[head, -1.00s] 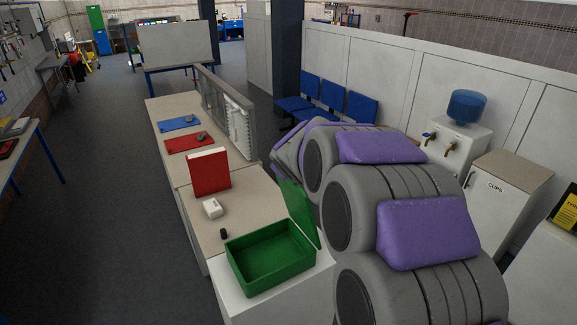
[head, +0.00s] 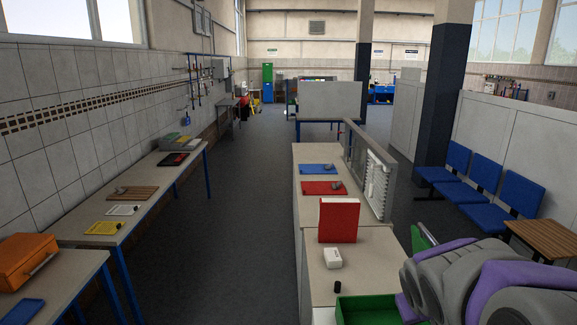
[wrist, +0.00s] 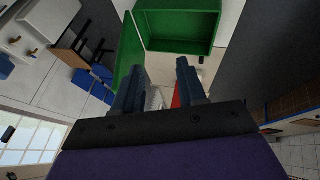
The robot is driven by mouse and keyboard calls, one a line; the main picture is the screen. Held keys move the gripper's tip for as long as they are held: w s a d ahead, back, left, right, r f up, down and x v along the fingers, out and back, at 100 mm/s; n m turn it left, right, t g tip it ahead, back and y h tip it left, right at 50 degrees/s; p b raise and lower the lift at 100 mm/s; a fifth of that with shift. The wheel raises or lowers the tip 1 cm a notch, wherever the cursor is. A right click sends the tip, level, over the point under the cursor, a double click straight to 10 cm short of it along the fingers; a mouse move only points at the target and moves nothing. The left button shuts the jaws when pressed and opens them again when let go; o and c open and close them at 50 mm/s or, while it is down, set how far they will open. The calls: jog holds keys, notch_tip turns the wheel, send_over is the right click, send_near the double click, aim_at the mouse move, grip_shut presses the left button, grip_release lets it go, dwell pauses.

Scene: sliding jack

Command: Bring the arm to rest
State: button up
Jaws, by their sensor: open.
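My gripper (wrist: 160,92) shows in the wrist view with its two dark fingers apart and nothing between them. In that view a green box (wrist: 180,24) with its lid (wrist: 130,50) open lies beyond the fingertips. My grey and purple arm (head: 480,285) is folded at the lower right of the head view. Its gripper end does not show there. The green box (head: 375,310) shows partly at the bottom edge of the head view, beside the arm.
A long counter (head: 345,275) carries a red binder (head: 338,220), a white block (head: 333,258), a small black object (head: 337,286), and red (head: 323,188) and blue (head: 318,169) mats. A side table (head: 130,215) stands left. Open floor (head: 235,215) lies between. Blue chairs (head: 485,180) stand right.

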jog(key=s+a+f+g+y+b, duration=0.1)
jog(key=s+a+f+g+b, duration=0.1)
jog(key=s, duration=0.7)
jog(key=s+a+f+g+y+b, duration=0.1)
jog(key=s+a+f+g+b, duration=0.1)
jog(key=s+a+f, duration=0.5)
jog(key=s+a+f+m+g+y+b, duration=0.1)
jog(key=s+a+f+g+b, duration=0.2)
jog(key=s+f, duration=0.3)
jog(key=s+a+b, duration=0.1)
jog(key=s, duration=0.4)
jog(key=shift+a+f+b, duration=0.3)
jog(key=shift+f, duration=0.1)
